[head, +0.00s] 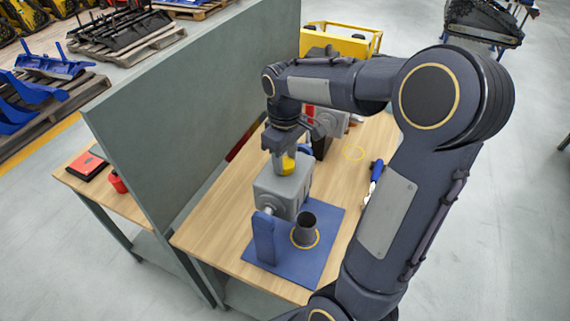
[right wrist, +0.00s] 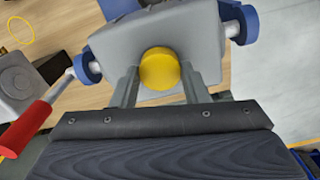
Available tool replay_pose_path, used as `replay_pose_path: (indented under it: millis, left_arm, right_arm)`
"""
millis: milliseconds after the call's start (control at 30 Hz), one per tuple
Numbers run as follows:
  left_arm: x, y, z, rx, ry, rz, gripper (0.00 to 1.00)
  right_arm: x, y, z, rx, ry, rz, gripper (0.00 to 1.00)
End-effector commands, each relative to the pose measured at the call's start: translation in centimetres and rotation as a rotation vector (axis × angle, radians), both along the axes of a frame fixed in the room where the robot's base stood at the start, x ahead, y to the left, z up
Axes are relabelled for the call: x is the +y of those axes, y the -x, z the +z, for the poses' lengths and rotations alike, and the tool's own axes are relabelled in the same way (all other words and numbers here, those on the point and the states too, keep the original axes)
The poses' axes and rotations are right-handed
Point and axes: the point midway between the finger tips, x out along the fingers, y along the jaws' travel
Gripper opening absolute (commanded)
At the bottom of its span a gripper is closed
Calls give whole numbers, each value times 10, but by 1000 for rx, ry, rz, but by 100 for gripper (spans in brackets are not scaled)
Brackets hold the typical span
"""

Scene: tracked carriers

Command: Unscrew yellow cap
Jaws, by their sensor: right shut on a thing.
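The yellow cap (head: 288,164) is on top of a grey block-like housing (head: 279,192) on the workbench. My right gripper (head: 284,157) comes down from above and is shut on the cap. In the right wrist view the round yellow cap (right wrist: 160,69) sits between the two grey fingers (right wrist: 160,85), with the grey housing (right wrist: 110,42) behind it. The housing is held between blue supports (head: 264,238) on a blue base plate (head: 318,262). My left gripper is not in view.
A dark cup-like part (head: 305,228) stands on the base plate inside a yellow ring. A blue-handled tool (head: 376,170) lies on the bench (head: 215,240) to the right. A tall grey panel (head: 190,95) runs along the left side. A yellow crate (head: 340,44) is at the back.

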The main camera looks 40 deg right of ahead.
Motion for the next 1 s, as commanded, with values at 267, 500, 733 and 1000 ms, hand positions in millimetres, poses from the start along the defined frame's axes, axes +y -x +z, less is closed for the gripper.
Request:
replay_pose_path:
  millis: [267,500,733,1000]
  left_arm:
    - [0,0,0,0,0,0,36]
    - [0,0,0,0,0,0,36]
    - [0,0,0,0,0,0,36]
    - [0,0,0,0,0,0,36]
  right_arm:
    - [0,0,-1,1,-1,321,15]
    - [0,0,-1,1,-1,727,15]
    - [0,0,-1,1,-1,853,15]
    - [0,0,-1,1,-1,898,15]
